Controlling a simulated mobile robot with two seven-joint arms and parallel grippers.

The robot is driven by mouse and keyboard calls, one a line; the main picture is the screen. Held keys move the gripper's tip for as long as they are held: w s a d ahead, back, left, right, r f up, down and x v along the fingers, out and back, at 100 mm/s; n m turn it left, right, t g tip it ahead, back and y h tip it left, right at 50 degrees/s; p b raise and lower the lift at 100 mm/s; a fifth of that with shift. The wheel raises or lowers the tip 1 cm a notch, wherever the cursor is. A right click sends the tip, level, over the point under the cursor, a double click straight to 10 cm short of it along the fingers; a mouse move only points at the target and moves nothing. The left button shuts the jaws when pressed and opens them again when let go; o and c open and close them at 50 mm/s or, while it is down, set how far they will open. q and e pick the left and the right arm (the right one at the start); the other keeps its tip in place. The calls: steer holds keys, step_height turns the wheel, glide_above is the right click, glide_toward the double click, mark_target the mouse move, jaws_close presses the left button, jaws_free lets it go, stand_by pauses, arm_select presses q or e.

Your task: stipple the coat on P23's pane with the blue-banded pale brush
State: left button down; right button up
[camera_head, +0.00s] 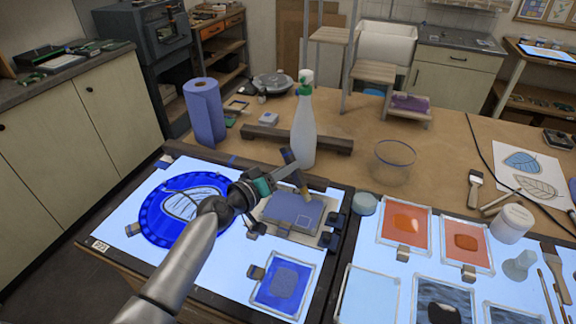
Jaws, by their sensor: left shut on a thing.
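The brush is tilted over a blue-coated pane (288,207) that lies in a small holder on the lit panel. I cannot tell whether the brush tip touches the coat. A small tag (100,246) sits at the panel's left corner; its text is too small to read surely. A smaller framed pane with a blue coat (283,285) lies nearer the front. My right gripper is not in view.
A round blue glass piece (158,219) lies left of my arm. A white spray bottle (304,125), a dark bar (335,145) and a blue paper roll (204,112) stand behind the panel. A glass bowl (393,160) stands right. Orange panes (404,222) and jars crowd the right panel.

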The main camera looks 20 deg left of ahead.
arm_select(q)
step_height(320, 180, down, 2)
steer(key=shift+f+b, duration=0.1)
steer(key=shift+b, duration=0.4)
steer(key=s+a+b, duration=0.3)
steer(key=a, duration=0.4)
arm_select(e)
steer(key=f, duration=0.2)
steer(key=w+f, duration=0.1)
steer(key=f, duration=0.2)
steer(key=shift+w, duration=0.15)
arm_select(q)
steer(key=shift+r, duration=0.2)
steer(key=shift+f+b, duration=0.3)
steer(key=shift+b, duration=0.25)
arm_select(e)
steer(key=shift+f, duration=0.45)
arm_select(q)
steer(key=shift+f+b, duration=0.35)
steer(key=shift+b, duration=0.2)
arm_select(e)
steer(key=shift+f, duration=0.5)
arm_select(q)
steer(key=shift+r, duration=0.1)
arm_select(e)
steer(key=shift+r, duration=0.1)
